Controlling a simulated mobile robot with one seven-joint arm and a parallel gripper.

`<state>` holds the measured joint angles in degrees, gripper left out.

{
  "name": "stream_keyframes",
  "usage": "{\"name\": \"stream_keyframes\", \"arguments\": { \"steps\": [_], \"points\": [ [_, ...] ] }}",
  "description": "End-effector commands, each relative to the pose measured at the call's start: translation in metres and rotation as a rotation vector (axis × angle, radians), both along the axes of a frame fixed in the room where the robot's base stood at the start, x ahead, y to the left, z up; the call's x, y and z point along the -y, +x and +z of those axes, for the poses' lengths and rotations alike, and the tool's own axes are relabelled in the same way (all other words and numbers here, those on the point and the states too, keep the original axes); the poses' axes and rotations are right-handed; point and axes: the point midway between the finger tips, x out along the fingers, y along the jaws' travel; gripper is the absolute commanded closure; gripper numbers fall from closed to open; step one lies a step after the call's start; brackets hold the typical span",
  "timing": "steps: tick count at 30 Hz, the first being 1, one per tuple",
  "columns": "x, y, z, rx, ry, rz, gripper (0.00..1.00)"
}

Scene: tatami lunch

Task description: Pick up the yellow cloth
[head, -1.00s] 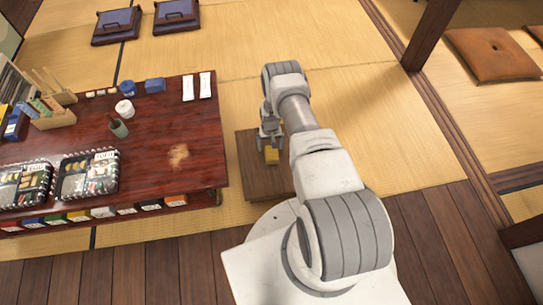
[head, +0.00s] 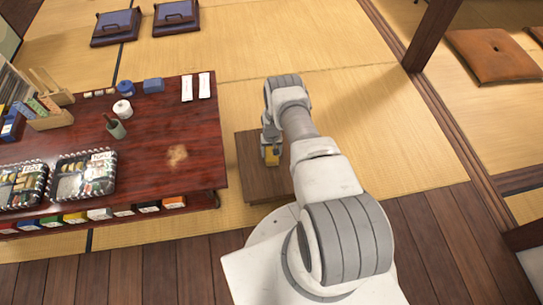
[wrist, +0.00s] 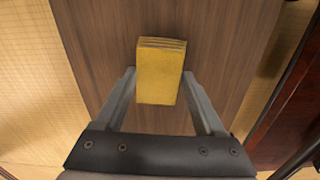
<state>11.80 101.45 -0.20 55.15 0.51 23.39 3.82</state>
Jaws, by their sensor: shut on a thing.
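The yellow cloth (wrist: 160,72) is a folded, layered block. In the wrist view it sits between the two fingers of my gripper (wrist: 158,85), which are shut on its sides. In the head view the cloth (head: 271,159) is a small yellow patch under my gripper (head: 270,150), over the small brown wooden stand (head: 255,182). I cannot tell whether the cloth touches the stand or is just above it.
A dark red table (head: 190,130) stands left of the stand, with bento trays (head: 85,178), a cup (head: 116,128) and a stain (head: 177,155) on it. Tatami floor (head: 370,130) is clear behind and to the right. Brown cushions (head: 492,52) lie at the far right.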

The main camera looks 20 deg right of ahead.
Motion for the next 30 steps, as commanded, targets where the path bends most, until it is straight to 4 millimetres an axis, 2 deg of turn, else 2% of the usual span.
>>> {"name": "stream_keyframes", "arguments": {
  "steps": [11, 14, 19, 30],
  "points": [
    [0.0, 0.0, 0.005, 0.001, 0.0, 0.0, 0.82],
    [0.0, 0.001, 0.013, 0.001, 0.0, 0.0, 0.82],
    [0.0, 0.001, 0.047, 0.001, 0.0, 0.0, 0.82],
    [0.0, -0.068, 0.086, -0.003, 0.001, -0.001, 0.82]
  ]
}}
